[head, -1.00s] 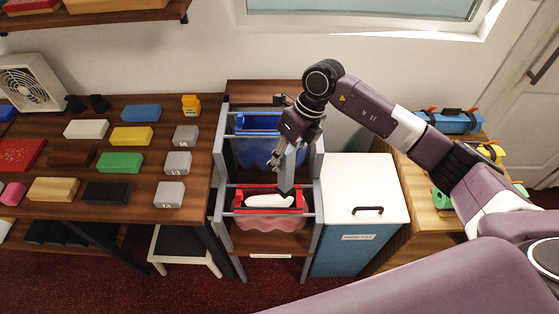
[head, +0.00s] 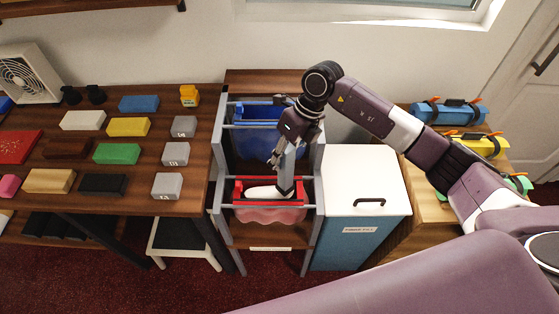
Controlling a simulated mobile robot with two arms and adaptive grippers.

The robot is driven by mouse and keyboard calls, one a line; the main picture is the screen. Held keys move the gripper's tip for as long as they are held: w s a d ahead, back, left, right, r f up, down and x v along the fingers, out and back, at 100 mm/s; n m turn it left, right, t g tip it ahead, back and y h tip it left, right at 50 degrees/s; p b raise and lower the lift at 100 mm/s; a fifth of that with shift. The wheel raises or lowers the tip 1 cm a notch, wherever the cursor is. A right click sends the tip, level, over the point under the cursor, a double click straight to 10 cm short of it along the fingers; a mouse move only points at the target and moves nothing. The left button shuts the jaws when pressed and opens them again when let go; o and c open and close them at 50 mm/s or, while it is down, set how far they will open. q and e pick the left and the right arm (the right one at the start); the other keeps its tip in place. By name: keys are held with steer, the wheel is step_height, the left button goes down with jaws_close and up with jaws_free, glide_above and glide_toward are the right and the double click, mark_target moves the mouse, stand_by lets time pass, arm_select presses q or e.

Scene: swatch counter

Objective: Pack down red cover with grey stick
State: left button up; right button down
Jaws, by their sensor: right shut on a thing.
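The red cover (head: 294,213) hangs open in the front part of a grey-railed rack, with a bright red rim and a translucent pinkish lower part. A white, soft-looking thing (head: 262,191) lies in its mouth. My right gripper (head: 275,157) is above and behind the cover, shut on the grey stick (head: 288,166). My left gripper is not in view.
A blue cover (head: 259,112) hangs in the rack's rear part. A white-topped bin (head: 350,168) stands close on the right. The wooden table (head: 135,200) on the left holds several coloured blocks and a fan (head: 27,75).

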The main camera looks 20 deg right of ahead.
mark_target(280, 180)
steer(key=shift+f+b, duration=3.7)
steer(key=shift+f, duration=0.85)
steer(key=shift+r, duration=0.2)
steer(key=shift+r+p, duration=2.45)
steer(key=shift+r, duration=1.15)
steer(key=shift+r+p, duration=1.1)
steer(key=shift+r, duration=0.8)
